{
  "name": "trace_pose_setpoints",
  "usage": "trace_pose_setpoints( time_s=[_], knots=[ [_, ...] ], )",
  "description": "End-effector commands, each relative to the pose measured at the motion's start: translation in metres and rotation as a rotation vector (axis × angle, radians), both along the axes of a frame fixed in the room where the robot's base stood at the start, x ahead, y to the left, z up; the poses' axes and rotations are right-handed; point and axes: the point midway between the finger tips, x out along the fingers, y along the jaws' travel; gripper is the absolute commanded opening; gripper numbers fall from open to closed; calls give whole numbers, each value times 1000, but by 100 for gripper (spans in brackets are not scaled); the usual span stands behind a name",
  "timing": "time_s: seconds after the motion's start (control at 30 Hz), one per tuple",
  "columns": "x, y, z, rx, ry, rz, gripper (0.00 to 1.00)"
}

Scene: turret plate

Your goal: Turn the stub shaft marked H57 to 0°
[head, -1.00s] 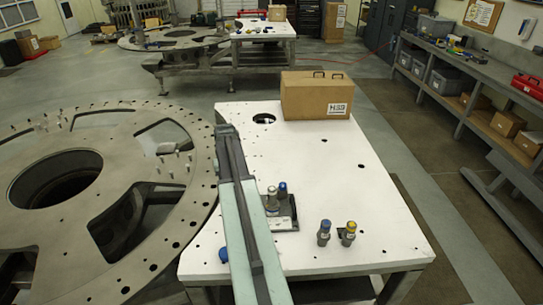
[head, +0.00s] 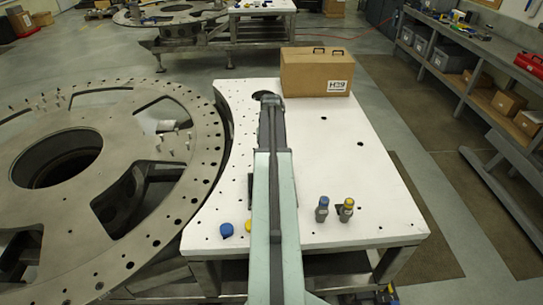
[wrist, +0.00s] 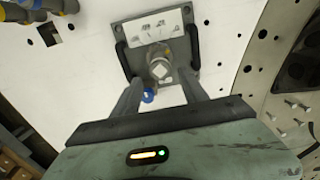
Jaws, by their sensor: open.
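In the wrist view a grey base plate (wrist: 118,28) with a small marked label lies on the white table. A stub shaft (wrist: 160,71) with a pale square end stands on it; no H57 mark is legible.
The white table (head: 330,165) carries a cardboard box (head: 316,72) at the back. Blue-topped (head: 322,209) and yellow-topped (head: 346,210) posts stand at the front right. The turret ring (head: 205,150) borders the left.

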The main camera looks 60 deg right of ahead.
Motion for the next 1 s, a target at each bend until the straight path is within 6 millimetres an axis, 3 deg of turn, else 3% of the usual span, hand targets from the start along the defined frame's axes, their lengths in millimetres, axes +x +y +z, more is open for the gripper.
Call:
trace_pose_setpoints(
  time_s=[0.03, 0.4, 0.77, 0.93, 1.0],
  knots=[
    [0, 0, -13, 0, 0, 0, 51],
    [0, 0, -52, 0, 0, 0, 51],
    [0, 0, -54, 0, 0, 0, 51],
    [0, 0, -54, 0, 0, 0, 9],
    [0, 0, -54, 0, 0, 0, 3]
  ],
)
